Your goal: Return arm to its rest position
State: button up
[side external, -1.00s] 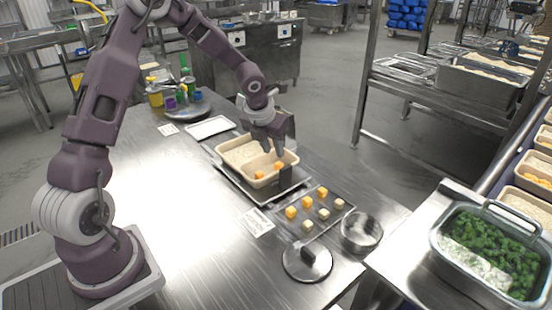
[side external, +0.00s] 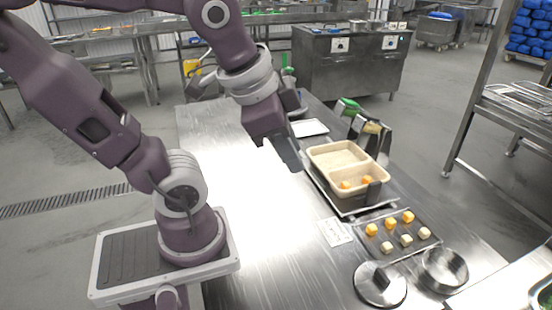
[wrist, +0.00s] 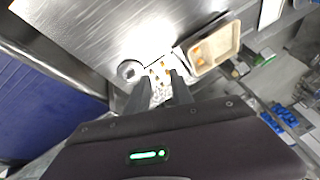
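My gripper (side external: 287,152) hangs above the table, left of the beige two-compartment tray (side external: 310,158). In the wrist view its two fingers (wrist: 160,92) are apart with a gap between them, and no held object can be made out. The arm is bent, with the forearm reaching down from the top of the side view. The beige tray stands on a scale-like base (side external: 345,208), with orange cubes (side external: 367,180) in its near compartment. It also shows in the wrist view (wrist: 236,45).
A dark tray (side external: 378,255) holds orange and pale cubes. Beside it are a round steel disc (side external: 392,296) with a dark block and a steel bowl (side external: 443,270). A white card (side external: 335,232) lies nearby. The table's left part (side external: 215,150) is clear.

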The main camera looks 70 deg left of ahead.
jog(key=s+n, duration=0.1)
jog(key=s+d+n, duration=0.1)
jog(key=s+n+h, duration=0.1)
jog(key=shift+s+d+f+n, duration=0.2)
jog(key=shift+d+n, duration=0.1)
jog(key=shift+d, duration=0.05)
